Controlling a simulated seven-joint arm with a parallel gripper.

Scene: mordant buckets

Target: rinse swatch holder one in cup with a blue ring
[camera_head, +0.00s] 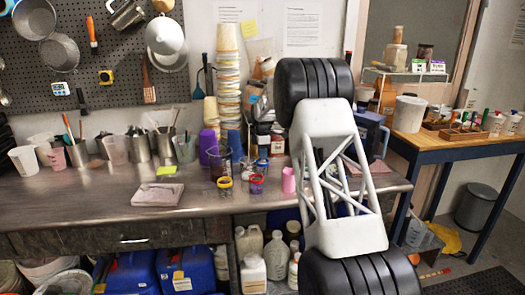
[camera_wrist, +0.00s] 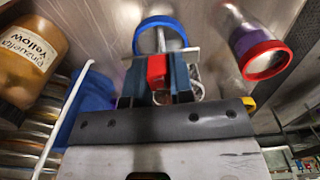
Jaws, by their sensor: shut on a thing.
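In the wrist view my gripper (camera_wrist: 158,88) is shut on the red grip of a swatch holder (camera_wrist: 157,68). A thin metal part of the holder reaches beyond the fingertips toward the cup with a blue ring (camera_wrist: 162,21). The holder overlaps the ring in this view; I cannot tell how deep it reaches. A clear cup with a red ring (camera_wrist: 268,62) stands to the right, apart from the fingers. In the head view my arm stands in front, and the gripper and holder are not clearly visible. Small cups with yellow (camera_head: 225,182) and red rings (camera_head: 257,179) stand on the bench.
A jar of yellow-brown stuff labelled "Yellow" (camera_wrist: 30,55) is close on the left in the wrist view. A dark purple jug (camera_head: 220,160), a pink cup (camera_head: 288,180) and a stack of tubs (camera_head: 229,90) stand on the bench (camera_head: 110,215). Its front left is mostly clear.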

